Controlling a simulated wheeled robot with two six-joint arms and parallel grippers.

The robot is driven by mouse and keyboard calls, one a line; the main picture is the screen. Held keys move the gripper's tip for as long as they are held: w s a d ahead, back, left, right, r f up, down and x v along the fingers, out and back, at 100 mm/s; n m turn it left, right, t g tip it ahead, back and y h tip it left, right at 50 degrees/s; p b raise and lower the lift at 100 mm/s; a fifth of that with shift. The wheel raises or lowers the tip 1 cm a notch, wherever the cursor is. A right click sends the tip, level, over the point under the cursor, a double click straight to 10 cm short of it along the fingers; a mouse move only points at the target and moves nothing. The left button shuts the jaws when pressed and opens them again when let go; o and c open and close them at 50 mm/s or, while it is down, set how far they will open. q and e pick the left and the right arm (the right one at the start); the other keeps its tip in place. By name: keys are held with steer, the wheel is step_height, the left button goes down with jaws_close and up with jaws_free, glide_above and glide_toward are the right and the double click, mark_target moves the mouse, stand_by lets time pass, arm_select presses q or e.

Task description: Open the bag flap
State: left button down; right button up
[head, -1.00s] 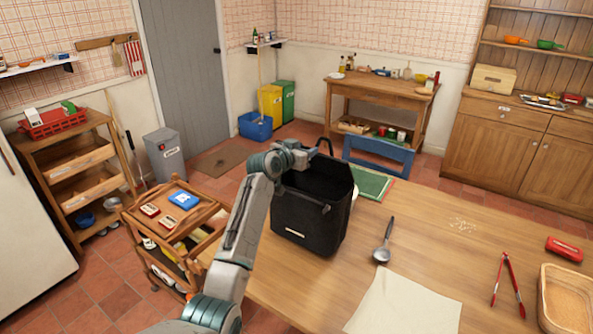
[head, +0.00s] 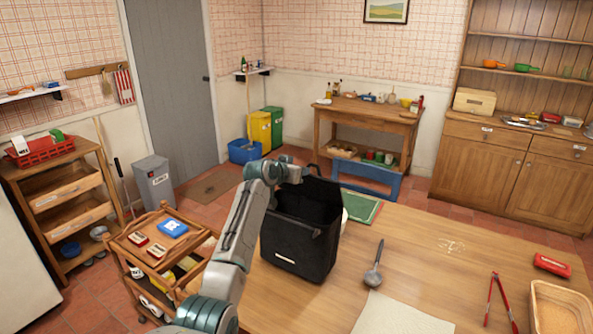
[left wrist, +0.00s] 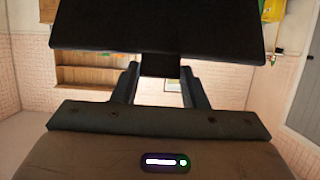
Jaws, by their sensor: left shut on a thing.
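The black bag (head: 290,250) stands upright on the wooden table near its left edge, with a small pale label on its front. Its top is open and the dark inside shows. The flap (head: 322,189) stands raised at the back of the bag. My left gripper (head: 301,174) is at the flap's upper left edge; its fingertips are hard to make out there. In the left wrist view the flap (left wrist: 160,25) is a wide dark panel, and my left gripper (left wrist: 160,68) is shut on a short dark tab at its edge. My right gripper is not in view.
A ladle (head: 374,268) and a pale sheet (head: 400,318) lie right of the bag. Red tongs (head: 491,300), a red case (head: 552,265) and a tray (head: 533,305) are further right. A green board (head: 362,208) lies behind. A wooden cart (head: 135,243) stands at the left.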

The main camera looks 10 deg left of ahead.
arm_select(q)
steer(key=shift+r, duration=0.25)
steer(key=c, duration=0.8)
jaws_free()
steer(key=shift+c, duration=0.2)
steer(key=shift+s+f, duration=0.1)
steer(key=b+v, duration=0.3)
steer(key=v, duration=0.7)
steer(key=shift+s, duration=0.35)
steer(key=shift+a, duration=0.1)
